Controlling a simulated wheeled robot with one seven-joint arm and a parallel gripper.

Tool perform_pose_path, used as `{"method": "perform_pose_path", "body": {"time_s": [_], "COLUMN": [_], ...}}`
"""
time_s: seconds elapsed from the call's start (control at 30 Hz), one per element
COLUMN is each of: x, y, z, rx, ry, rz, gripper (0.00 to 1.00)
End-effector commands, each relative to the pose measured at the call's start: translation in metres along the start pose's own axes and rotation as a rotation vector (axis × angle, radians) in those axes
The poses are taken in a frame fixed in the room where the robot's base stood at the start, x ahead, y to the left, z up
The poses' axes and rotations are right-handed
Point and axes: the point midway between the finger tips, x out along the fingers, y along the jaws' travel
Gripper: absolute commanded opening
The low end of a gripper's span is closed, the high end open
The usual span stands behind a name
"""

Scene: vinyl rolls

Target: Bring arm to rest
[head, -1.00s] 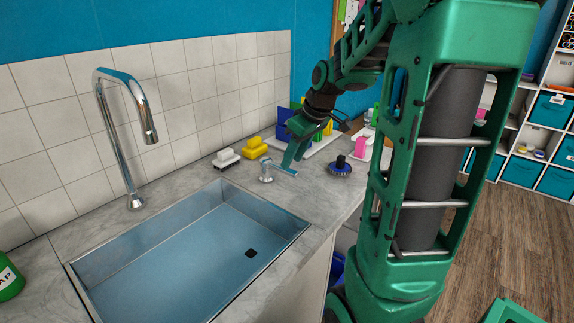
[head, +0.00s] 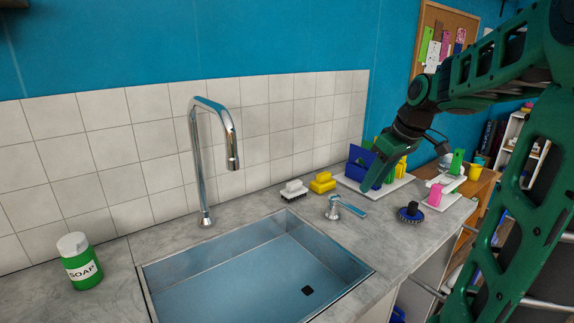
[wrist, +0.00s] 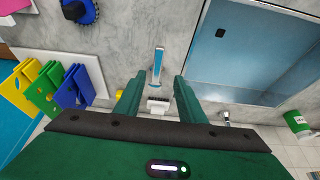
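My green arm (head: 490,65) reaches in from the right of the head view and bends down over the counter. My gripper (head: 374,180) hangs above the counter near the faucet lever (head: 345,207). In the wrist view my gripper (wrist: 156,95) has its two green fingers spread apart with nothing between them. The faucet lever (wrist: 158,65) shows beyond the fingertips, and a white brush (wrist: 158,104) shows below, between the fingers. Whether the fingers touch anything is not clear, but I see no contact.
A sink (head: 180,270) with a tall spout (head: 197,150) fills the front. A soap bottle (head: 80,262) stands left. Yellow sponges (head: 322,183), a blue round brush (head: 410,213) and a rack of coloured boards (head: 362,160) surround the gripper. Bare counter lies between sink and brush.

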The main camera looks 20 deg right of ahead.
Motion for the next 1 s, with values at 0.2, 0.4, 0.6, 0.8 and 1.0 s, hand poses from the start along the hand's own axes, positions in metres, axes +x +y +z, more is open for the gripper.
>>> {"method": "perform_pose_path", "body": {"time_s": [0.2, 0.4, 0.6, 0.8, 1.0], "x": [0.002, 0.009, 0.014, 0.015, 0.014], "y": [-0.010, -0.062, -0.107, -0.125, -0.126], "z": [0.012, 0.090, 0.182, 0.226, 0.230], "rx": [0.045, 0.325, 0.615, 0.752, 0.765], "ry": [-0.021, -0.158, -0.308, -0.375, -0.380], "rz": [-0.002, 0.016, 0.084, 0.138, 0.143], "gripper": [0.36, 0.36, 0.36, 0.36, 0.36]}}
